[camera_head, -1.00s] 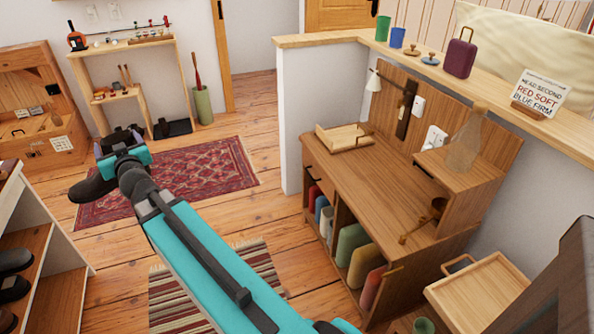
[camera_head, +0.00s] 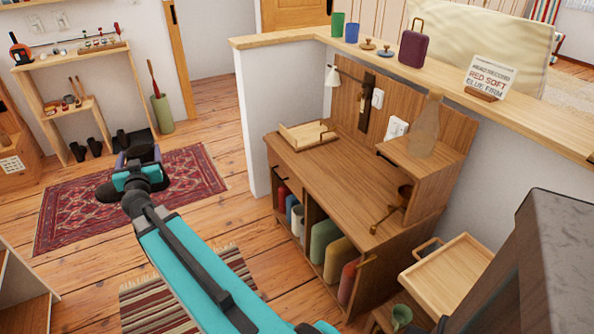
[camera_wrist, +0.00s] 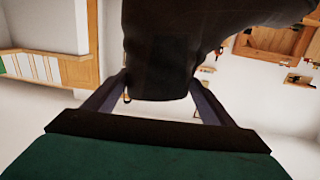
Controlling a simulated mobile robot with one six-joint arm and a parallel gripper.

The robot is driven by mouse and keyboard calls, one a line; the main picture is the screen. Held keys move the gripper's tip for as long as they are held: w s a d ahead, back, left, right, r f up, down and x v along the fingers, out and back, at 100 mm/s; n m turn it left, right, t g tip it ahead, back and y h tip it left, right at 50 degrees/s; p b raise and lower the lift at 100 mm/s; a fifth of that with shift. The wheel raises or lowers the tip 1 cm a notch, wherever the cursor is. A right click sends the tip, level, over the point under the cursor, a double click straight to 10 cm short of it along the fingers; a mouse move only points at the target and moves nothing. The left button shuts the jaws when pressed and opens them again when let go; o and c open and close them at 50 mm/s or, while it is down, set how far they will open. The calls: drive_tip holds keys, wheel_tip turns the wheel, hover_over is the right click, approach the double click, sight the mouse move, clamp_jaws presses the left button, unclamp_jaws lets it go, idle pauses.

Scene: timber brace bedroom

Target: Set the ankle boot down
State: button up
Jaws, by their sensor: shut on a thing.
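The ankle boot (camera_wrist: 180,45) is a dark, nearly black shape filling the upper middle of the wrist view. My gripper (camera_wrist: 165,95) has its two fingers on either side of it and is shut on it. In the head view my gripper (camera_head: 138,158) is held out over the red patterned rug.
A wooden desk (camera_head: 345,185) stands right. The red rug (camera_head: 75,210) looks clear.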

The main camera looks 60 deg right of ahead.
drive_tip(key=s+d+f+m+g+h+b, duration=0.1)
drive_tip(key=s+d+f+m+g+h, duration=0.1)
drive_tip(key=s+d, duration=0.3)
drive_tip(key=s+d+f+m+g+h, duration=0.2)
drive_tip(key=d+g, duration=0.1)
drive_tip(key=d, duration=0.4)
drive_tip(key=s+d+f+m+g+b, duration=0.1)
drive_tip(key=s+d+m+g, duration=0.2)
drive_tip(key=s, duration=0.7)
drive_tip(key=s+d+f+m+g+b, duration=0.1)
drive_tip(key=s+d+m+g, duration=0.3)
drive_tip(key=s+d+g, duration=0.3)
drive_tip(key=s+d+m+g+b, duration=0.1)
drive_tip(key=s+d+m+g, duration=0.3)
drive_tip(key=s+d, duration=0.8)
drive_tip(key=shift+s+d+f+g+h+b, duration=0.2)
drive_tip(key=shift+s+f+g+h+b, duration=0.2)
drive_tip(key=shift+s+g, duration=0.45)
drive_tip(key=s+a+p+x, duration=0.1)
drive_tip(key=s+p+x, duration=0.1)
drive_tip(key=x, duration=1.4)
drive_tip(key=shift+s+f, duration=0.35)
drive_tip(key=shift+a, duration=0.2)
drive_tip(key=shift+f+p, duration=0.4)
drive_tip(key=shift+f, duration=1.35)
drive_tip(key=o, duration=2.1)
drive_tip(key=shift+f, duration=0.15)
